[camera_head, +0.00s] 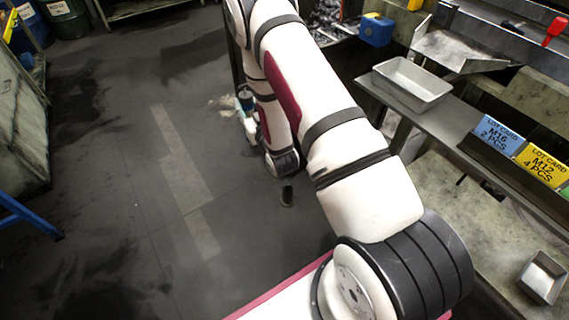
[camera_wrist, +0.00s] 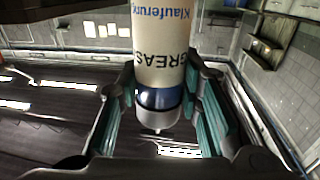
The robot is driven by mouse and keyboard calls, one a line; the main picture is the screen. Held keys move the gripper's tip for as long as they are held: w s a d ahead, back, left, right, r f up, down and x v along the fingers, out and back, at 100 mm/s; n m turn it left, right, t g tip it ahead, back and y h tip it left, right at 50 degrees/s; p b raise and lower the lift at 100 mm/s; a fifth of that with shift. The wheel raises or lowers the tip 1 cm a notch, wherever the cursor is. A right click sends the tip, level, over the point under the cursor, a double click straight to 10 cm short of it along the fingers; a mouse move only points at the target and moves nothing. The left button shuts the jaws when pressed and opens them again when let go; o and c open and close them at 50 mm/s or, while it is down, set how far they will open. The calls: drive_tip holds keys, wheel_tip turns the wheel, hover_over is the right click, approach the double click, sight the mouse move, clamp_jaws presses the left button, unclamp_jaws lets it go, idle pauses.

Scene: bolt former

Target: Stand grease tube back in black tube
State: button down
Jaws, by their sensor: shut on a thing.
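The grease tube (camera_wrist: 162,50) is in the wrist view, cream-white with "GREASE" lettering, a dark blue band and a silvery end. My gripper (camera_wrist: 163,108) is shut on it, with a teal-padded finger on each side near the banded end. The tube's other end runs out of the top of the picture. In the head view my arm hides most of the gripper, and a small blue-green part shows left of the arm. A small dark cylinder (camera_head: 287,195) shows below my arm's lower joint; I cannot tell whether it is the black tube.
A shelf along the right carries a grey metal tray (camera_head: 411,85) and blue and yellow lot cards (camera_head: 499,134). A blue bin (camera_head: 376,30) is at the back. A small metal tray (camera_head: 541,278) is at lower right. The dark floor (camera_head: 130,200) on the left is mostly clear.

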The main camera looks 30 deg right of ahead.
drive_tip(key=w+d+f+h+b, duration=0.1)
drive_tip(key=w+d+f+b, duration=0.1)
drive_tip(key=d+f+b, duration=0.4)
drive_tip(key=w+d+f+m+h+b, duration=0.1)
drive_tip(key=d+f+b, duration=0.6)
drive_tip(key=f+b, duration=0.7)
drive_tip(key=w+d+f+h+b, duration=0.1)
drive_tip(key=d+f+b, duration=0.5)
drive_tip(key=f, duration=2.2)
drive_tip(key=shift+w+d+f+m+g+b, duration=0.25)
drive_tip(key=shift+w+b, duration=0.65)
drive_tip(key=shift+b, duration=1.2)
drive_tip(key=shift+a+f, duration=0.1)
